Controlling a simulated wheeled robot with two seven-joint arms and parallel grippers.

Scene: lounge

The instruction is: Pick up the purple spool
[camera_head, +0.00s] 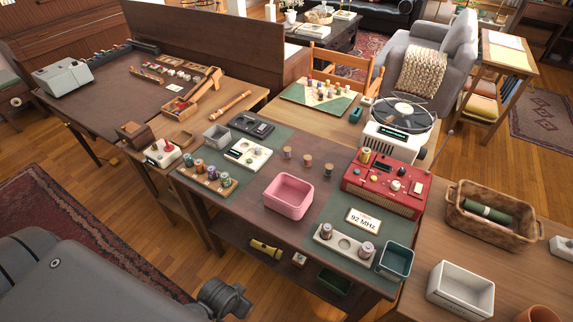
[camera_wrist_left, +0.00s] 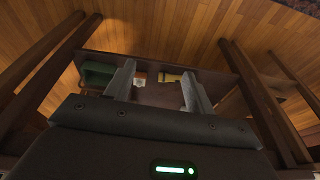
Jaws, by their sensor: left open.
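A wooden rack (camera_head: 205,183) at the left end of the dark work table holds several small spools. A pale holder (camera_head: 343,246) at the table's front right holds two mauve-looking spools, a left one (camera_head: 326,231) and a right one (camera_head: 366,250). At this size I cannot tell for sure which is the purple one. My left gripper (camera_wrist_left: 158,92) is open and empty in the wrist view, facing the table's lower shelf, with no spool between its fingers. My right gripper is not in view.
A pink bin (camera_head: 288,196) stands mid-table, and a red radio (camera_head: 384,185) behind it to the right. A teal bin (camera_head: 395,262) is at the front right corner. The lower shelf holds a yellow flashlight (camera_head: 265,249). Bare tabletop lies left of the pink bin.

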